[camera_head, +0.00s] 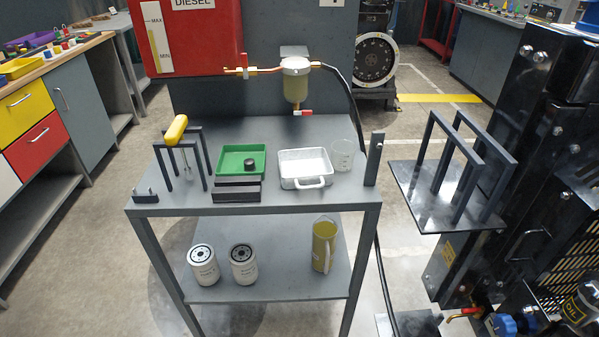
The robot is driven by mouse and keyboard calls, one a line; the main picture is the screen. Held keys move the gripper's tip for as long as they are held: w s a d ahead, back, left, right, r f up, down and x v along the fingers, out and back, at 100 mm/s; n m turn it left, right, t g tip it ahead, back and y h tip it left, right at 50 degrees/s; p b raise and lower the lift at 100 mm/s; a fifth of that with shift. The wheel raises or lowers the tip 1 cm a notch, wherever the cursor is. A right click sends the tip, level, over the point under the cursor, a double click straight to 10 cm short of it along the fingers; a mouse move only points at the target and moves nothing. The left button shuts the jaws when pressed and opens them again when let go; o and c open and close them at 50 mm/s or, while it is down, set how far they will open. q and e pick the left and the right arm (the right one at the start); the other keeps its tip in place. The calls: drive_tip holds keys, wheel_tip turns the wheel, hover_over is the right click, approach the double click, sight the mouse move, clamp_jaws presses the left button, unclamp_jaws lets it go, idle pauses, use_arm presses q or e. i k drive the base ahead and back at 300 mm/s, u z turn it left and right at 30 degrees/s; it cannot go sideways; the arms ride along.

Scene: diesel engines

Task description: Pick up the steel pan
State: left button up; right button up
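The steel pan (290,183) is a shallow, light silver rectangular pan with a handle on its front side. It sits flat on the grey work table (330,196), right of the middle of the top. A green tray (223,163) with a small dark round part in it lies to its left, and a clear beaker (343,155) stands close at its right back corner. Nothing covers the pan. Neither of my grippers shows in the head view.
A dark block (237,190) lies before the green tray. A yellow-handled tool (176,130) hangs in a rack at left. A dark post (374,160) rises at the right edge. A filter bowl (296,85) hangs behind. Filters (204,265) and a jug (325,246) stand on the lower shelf.

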sight(308, 168)
drive_tip(key=k, duration=0.55)
drive_tip(key=z, duration=0.15)
drive_tip(key=i, duration=1)
drive_tip(key=z, duration=0.75)
